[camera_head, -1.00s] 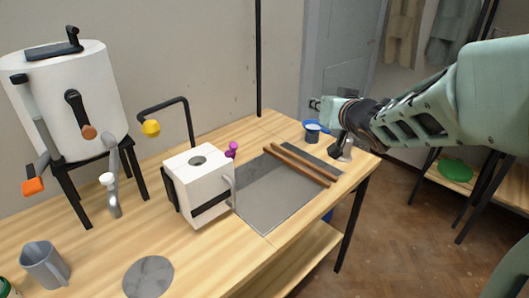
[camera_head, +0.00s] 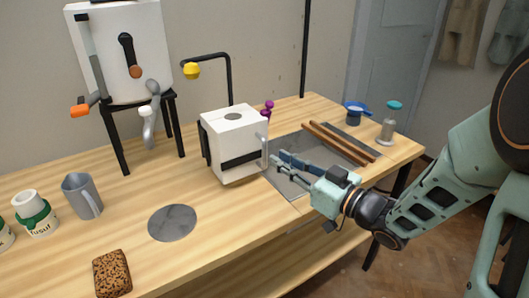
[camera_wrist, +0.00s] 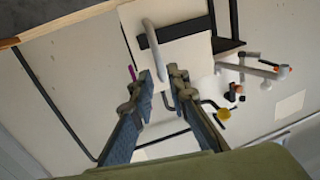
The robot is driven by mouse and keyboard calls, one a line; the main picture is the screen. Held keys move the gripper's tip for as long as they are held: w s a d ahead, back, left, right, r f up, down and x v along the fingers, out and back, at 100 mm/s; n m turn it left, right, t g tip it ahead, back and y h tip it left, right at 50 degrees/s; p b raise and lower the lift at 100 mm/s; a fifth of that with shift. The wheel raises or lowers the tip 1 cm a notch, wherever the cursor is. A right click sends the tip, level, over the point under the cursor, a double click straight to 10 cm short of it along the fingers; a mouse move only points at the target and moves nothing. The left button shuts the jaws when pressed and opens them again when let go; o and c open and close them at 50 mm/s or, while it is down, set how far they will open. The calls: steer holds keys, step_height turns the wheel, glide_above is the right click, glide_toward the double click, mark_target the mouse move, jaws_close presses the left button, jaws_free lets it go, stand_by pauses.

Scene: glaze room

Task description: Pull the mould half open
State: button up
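The mould (camera_head: 222,147) is a white block with a round hole on top and a black strap around it. It stands upright on the wooden table, and I see no gap between halves. A grey handle (camera_head: 265,150) sits on its right side. My gripper (camera_head: 277,160) is just right of the handle, fingers pointing at it. In the wrist view the gripper (camera_wrist: 163,74) is open, and the curved handle (camera_wrist: 150,45) reaches down in line with the gap between the fingertips. I cannot tell whether they touch. The mould (camera_wrist: 185,50) fills the upper middle there.
A grey slab (camera_head: 290,186) lies under my gripper, with two wooden sticks (camera_head: 337,146) behind. A white tapped container (camera_head: 118,50) stands on a black stand at the back left. A mug (camera_head: 82,195), a grey disc (camera_head: 172,223) and a brown speckled block (camera_head: 112,273) are front left.

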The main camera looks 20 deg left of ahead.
mark_target(264, 164)
steer(key=x, duration=0.7)
steer(key=shift+f+b, duration=0.1)
steer(key=shift+b, duration=0.2)
jaws_close()
